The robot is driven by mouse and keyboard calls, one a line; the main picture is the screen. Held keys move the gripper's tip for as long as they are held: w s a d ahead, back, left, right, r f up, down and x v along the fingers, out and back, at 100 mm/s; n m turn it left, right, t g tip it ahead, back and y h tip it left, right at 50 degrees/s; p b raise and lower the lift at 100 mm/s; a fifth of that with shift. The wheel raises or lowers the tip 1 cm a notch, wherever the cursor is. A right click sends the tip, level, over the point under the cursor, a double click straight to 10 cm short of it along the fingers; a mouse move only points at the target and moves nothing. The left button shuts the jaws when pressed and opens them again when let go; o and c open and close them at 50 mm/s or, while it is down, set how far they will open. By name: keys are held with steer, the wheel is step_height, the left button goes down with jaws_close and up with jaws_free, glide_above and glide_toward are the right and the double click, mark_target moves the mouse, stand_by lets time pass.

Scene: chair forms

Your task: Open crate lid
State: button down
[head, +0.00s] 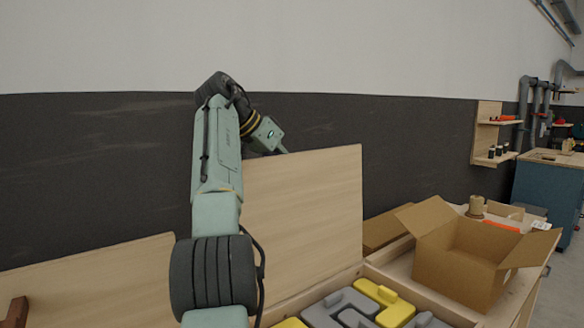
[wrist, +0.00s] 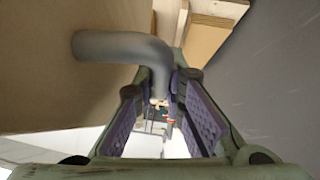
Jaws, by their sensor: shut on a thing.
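The crate lid (head: 310,215) is a pale wooden panel standing steeply raised at the back of the crate (head: 377,273). The open crate holds grey and yellow shaped pieces. My gripper (head: 281,149) is at the lid's upper left, with its fingers mostly hidden behind the lid in the head view. In the wrist view, a grey curved handle (wrist: 115,47) comes off the lid's wooden face (wrist: 60,95) and bends down between the fingers. My gripper (wrist: 161,88) is shut on this handle, with purple pads on both sides.
An open cardboard box (head: 455,262) stands on the right of the crate. A lower wooden panel (head: 100,280) is at the left, with a dark brown wooden piece (head: 15,313) near it. A wall shelf (head: 490,135) and a blue cabinet (head: 545,190) are farther right.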

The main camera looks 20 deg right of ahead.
steer(key=c, duration=1.9)
jaws_free()
steer(key=shift+r, duration=0.1)
